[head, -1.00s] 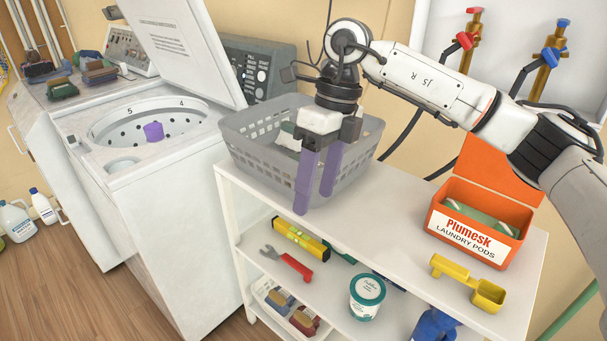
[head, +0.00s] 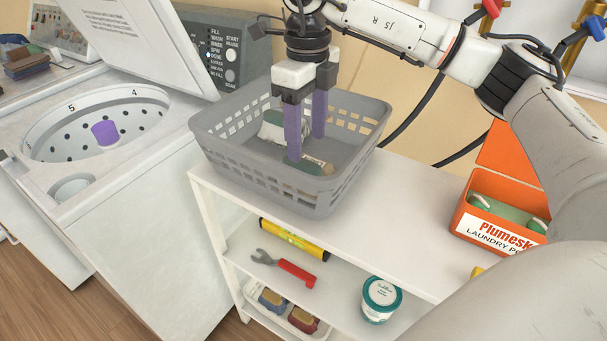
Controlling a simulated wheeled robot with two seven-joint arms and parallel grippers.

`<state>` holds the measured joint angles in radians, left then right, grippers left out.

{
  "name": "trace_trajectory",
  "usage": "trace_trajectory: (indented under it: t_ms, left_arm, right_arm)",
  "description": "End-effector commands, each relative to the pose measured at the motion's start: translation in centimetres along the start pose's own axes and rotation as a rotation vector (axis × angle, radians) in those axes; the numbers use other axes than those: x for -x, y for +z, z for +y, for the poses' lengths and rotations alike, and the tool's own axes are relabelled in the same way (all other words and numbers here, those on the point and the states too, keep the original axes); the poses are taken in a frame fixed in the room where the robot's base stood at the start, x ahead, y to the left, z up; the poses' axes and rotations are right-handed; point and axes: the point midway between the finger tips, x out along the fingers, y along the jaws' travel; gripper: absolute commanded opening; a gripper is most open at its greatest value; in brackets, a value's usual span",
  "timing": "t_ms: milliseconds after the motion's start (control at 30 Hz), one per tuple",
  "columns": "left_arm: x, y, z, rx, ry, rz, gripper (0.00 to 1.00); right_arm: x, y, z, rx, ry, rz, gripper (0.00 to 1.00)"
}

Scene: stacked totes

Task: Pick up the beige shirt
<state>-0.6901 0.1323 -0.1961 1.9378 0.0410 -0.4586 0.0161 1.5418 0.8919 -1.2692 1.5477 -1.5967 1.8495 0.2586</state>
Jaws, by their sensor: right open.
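My right gripper (head: 306,148) is open, with its purple fingers pointing down inside the grey laundry basket (head: 230,180). Two small items lie in the basket. One is a pale item with green edges (head: 272,128), left of and behind the fingers. The other is a beige and green item (head: 314,166), low in the basket by the nearer fingertip and partly hidden by it. I cannot tell for sure which is the beige shirt, or whether a finger touches anything. My left gripper is not in view.
The basket stands on a white shelf unit (head: 400,200). An orange laundry-pod box (head: 470,222) is at the right. A top-loading washer (head: 130,215) with raised lid stands at the left, a purple item (head: 105,132) in it. The shelf top between basket and box is clear.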

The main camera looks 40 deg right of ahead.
Motion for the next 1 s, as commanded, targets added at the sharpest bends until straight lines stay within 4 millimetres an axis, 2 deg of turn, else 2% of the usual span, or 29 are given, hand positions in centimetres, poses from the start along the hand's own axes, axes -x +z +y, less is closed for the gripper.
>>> trace_trajectory:
  t_ms: [167,433,733,767,1000]
  left_arm:
    - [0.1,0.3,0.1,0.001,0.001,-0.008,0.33]
    - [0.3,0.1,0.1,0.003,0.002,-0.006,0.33]
    - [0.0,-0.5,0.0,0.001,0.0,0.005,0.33]
    - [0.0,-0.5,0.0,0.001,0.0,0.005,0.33]
    - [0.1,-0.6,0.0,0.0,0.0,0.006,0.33]
  right_arm:
    - [-1.4,0.0,0.1,0.001,0.0,0.002,0.56]
    - [-5.2,0.0,0.2,0.0,0.0,0.002,0.56]
    - [-6.0,0.1,0.2,0.001,0.0,-0.001,0.56]
    - [-6.0,0.1,0.2,0.001,0.0,-0.001,0.54]
    - [-5.9,0.1,0.2,0.001,0.0,0.0,0.14]
